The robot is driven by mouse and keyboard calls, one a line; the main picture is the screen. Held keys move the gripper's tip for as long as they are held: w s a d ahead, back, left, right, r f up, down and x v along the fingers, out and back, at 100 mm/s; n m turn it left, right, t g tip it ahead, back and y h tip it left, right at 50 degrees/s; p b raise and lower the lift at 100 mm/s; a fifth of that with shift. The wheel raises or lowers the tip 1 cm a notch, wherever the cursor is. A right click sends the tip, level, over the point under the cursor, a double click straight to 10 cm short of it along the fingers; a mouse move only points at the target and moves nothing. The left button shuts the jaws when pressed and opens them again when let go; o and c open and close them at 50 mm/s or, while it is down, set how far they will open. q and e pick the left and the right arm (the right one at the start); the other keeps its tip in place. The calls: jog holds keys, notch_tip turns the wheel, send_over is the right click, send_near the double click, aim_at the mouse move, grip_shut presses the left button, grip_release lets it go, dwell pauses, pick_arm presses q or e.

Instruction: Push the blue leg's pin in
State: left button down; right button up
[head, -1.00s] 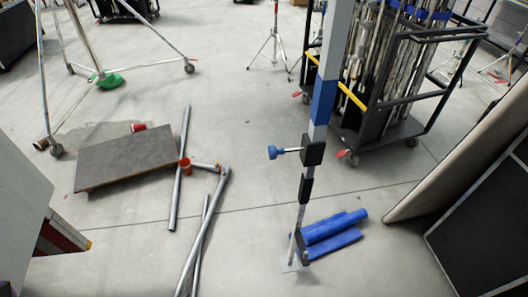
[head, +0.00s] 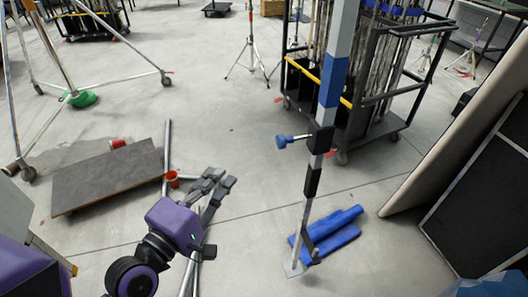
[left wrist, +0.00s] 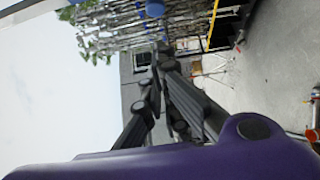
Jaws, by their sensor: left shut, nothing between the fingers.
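The leg (head: 332,82) is a grey upright post with a blue band, standing right of centre in the head view. Its pin has a blue knob (head: 281,141) on a short shaft that sticks out to the left of a black block (head: 320,139). A length of shaft shows between knob and block. My left gripper (head: 222,180) is shut and empty, left of the knob and lower in the picture, apart from it. Its dark fingers also show in the left wrist view (left wrist: 160,62). My right gripper is not in view.
A black cart (head: 375,130) with poles stands behind the leg. Panels (head: 450,150) lean at right.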

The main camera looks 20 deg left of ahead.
pick_arm(q)
jog(key=w+d+p, duration=0.3)
jog(key=w+d, duration=0.2)
jog(key=w, duration=0.7)
jog(key=shift+w+d+r, duration=0.15)
jog(key=shift+w, duration=0.15)
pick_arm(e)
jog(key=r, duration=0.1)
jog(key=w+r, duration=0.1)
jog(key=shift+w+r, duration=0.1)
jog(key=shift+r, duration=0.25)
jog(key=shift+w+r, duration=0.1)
